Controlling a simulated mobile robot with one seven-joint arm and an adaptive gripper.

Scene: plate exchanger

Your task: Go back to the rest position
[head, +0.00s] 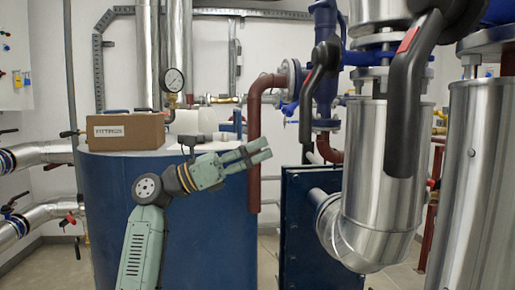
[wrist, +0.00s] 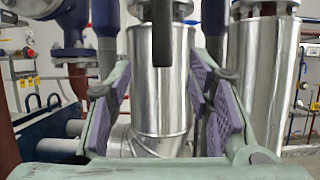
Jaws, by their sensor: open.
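My gripper (head: 256,155) is open and empty in the head view. It points to the right and slightly up, in front of the blue tank (head: 190,215). Its fingertips are close to the dark red vertical pipe (head: 254,140) in the picture; I cannot tell the gap in depth. In the wrist view my gripper (wrist: 168,100) shows its two purple-padded fingers spread apart. Nothing is between the pads; a silver clad pipe (wrist: 155,85) and a black lever handle (wrist: 162,35) show beyond them.
A cardboard box (head: 125,131) and white containers (head: 195,122) stand on the tank. Black valve handles (head: 405,105) and thick silver pipes (head: 383,185) fill the right. A dark blue plate exchanger (head: 297,225) stands at the centre right. Silver pipes (head: 40,155) run at the left.

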